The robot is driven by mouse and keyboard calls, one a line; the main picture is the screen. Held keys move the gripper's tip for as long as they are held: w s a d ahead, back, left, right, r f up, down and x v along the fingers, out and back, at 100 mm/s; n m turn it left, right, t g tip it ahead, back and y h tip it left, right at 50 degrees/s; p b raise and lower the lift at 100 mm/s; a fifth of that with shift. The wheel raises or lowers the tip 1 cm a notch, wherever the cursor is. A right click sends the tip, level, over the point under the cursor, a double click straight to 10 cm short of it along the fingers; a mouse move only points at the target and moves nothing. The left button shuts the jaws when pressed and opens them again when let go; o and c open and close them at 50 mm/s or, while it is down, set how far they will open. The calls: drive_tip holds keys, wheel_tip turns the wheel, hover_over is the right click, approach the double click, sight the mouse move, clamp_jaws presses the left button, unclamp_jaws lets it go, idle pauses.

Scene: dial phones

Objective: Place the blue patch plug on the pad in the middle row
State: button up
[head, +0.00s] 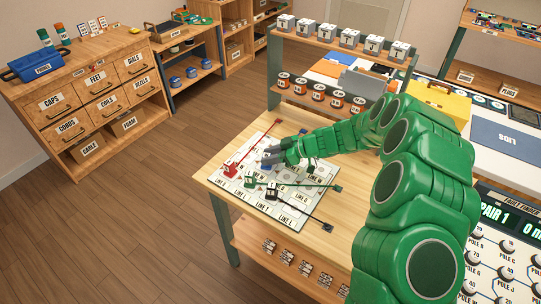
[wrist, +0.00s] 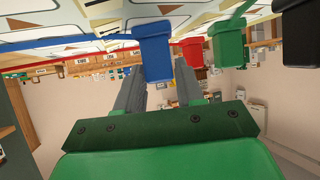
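In the wrist view the blue plug (wrist: 152,52) lies between the ends of my two grey fingers (wrist: 157,72). The fingers are apart, one along each side of it. I cannot tell if they press on it. The board carries pads in rows with line labels. My gripper and arm hide part of its far side, so I cannot tell which pad the plug is over.
A red plug (head: 230,170), a green plug (head: 249,181) and a black plug (head: 272,193) stand on the board, close to the blue one. Cords cross the board. The table's right front (head: 322,248) is bare.

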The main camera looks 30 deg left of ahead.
drive_tip(key=shift+o, duration=1.4)
drive_tip(key=shift+d+r, duration=0.1)
drive_tip(key=shift+r, duration=0.1)
drive_tip(key=v, duration=1.1)
drive_tip(key=shift+d+r, duration=0.15)
drive_tip(key=shift+d, duration=0.15)
drive_tip(key=shift+w, duration=0.15)
